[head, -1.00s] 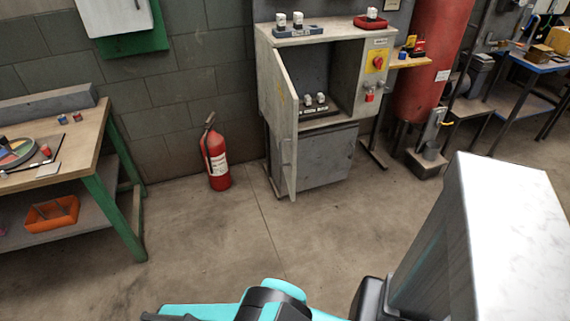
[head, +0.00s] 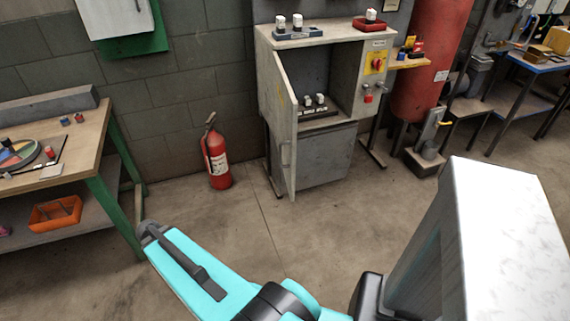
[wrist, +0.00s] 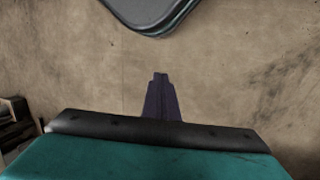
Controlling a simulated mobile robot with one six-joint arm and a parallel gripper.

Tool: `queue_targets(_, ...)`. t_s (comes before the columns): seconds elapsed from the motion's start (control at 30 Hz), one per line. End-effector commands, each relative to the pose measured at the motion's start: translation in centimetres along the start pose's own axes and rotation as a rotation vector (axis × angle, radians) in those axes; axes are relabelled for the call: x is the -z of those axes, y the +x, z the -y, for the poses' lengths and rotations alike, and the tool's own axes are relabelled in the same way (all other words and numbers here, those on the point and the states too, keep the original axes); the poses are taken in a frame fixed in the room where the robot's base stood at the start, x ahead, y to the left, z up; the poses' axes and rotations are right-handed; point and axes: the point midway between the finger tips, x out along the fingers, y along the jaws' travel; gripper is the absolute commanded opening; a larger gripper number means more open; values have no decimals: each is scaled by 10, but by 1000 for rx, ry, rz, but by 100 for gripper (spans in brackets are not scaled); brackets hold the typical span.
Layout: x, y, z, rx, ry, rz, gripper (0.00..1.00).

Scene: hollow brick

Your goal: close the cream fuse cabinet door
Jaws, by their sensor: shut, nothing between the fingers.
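The cream fuse cabinet (head: 338,40) stands against the wall, right of centre in the head view. Its door (head: 283,135) is hinged on the left and stands open, swung out towards me, so the dark inside shows. A handle (head: 286,155) is on the door near its free edge. White fuses (head: 314,101) sit on a dark base inside. My gripper (wrist: 160,78) shows in the wrist view, shut and empty over bare floor. The door is not in the wrist view, and my gripper cannot be made out in the head view.
A red fire extinguisher (head: 217,158) stands on the floor left of the door. A green-legged workbench (head: 85,145) is at the left. A red tank (head: 425,60) and a blue-edged table (head: 525,62) are at the right. The floor before the cabinet is clear.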

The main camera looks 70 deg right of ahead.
Motion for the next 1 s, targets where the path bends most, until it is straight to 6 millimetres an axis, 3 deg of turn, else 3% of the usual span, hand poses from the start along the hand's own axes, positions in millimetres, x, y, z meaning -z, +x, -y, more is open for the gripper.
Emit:
queue_targets(0.03,16,-16,-12,5,73,-11,0)
queue_targets(0.2,59,-58,-54,14,310,-38,0)
queue_targets(0.5,118,-130,-149,23,741,-82,0)
queue_targets(0.73,148,-184,-236,30,1079,-115,0)
queue_targets(1.0,161,-241,-341,32,1460,-152,0)
